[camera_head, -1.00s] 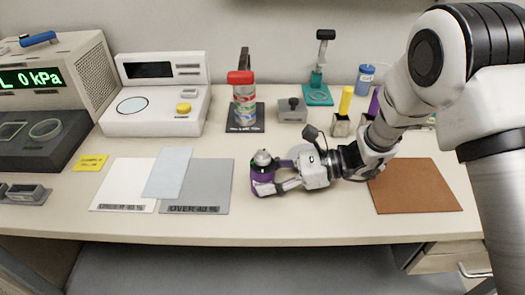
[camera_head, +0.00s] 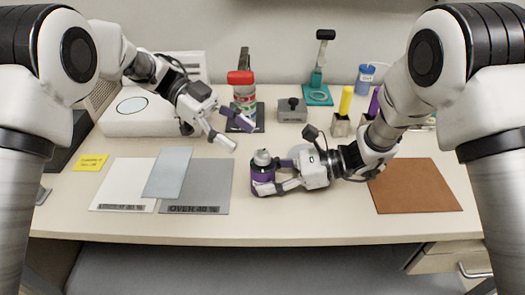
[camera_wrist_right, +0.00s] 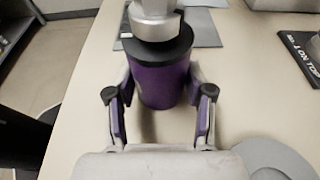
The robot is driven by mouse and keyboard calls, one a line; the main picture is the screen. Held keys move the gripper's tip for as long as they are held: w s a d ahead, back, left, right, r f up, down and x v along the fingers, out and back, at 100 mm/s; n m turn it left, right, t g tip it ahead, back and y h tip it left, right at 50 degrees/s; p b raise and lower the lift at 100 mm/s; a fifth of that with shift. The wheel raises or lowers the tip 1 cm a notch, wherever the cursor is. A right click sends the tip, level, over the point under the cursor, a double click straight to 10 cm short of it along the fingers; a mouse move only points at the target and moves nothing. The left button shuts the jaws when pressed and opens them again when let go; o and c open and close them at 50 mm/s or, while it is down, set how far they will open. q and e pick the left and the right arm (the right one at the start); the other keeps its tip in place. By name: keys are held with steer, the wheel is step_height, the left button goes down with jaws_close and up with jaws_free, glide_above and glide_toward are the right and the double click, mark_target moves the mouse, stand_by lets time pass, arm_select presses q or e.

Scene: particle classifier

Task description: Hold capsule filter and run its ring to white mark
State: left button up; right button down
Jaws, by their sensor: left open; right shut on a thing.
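The capsule filter (camera_head: 261,173) has a purple body, a dark collar and a silver-grey top. It stands upright near the table's front, just right of the grey mat. My right gripper (camera_head: 277,175) is shut on its body from the right. In the right wrist view the filter (camera_wrist_right: 160,82) is between the two purple-padded fingers, its black ring (camera_wrist_right: 157,46) below the silver top. I see no white mark on it.
A white mat (camera_head: 122,182), a grey mat (camera_head: 205,185) and a pale blue sheet (camera_head: 168,172) lie left of the filter. A red-capped can (camera_head: 243,92) stands behind. A brown mat (camera_head: 415,188) lies right. The table front before the filter is clear.

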mark_target(260, 150)
arm_select(q)
steer(key=x, duration=0.6)
steer(key=shift+s+d+f, duration=0.15)
steer(key=shift+d+f, duration=0.05)
steer(key=shift+d, duration=0.15)
jaws_close()
steer(key=shift+m+g+y, duration=1.2)
steer(key=shift+m+g, duration=0.2)
steer(key=shift+m, duration=0.2)
jaws_free()
steer(key=v, duration=0.7)
steer(key=shift+a, duration=0.15)
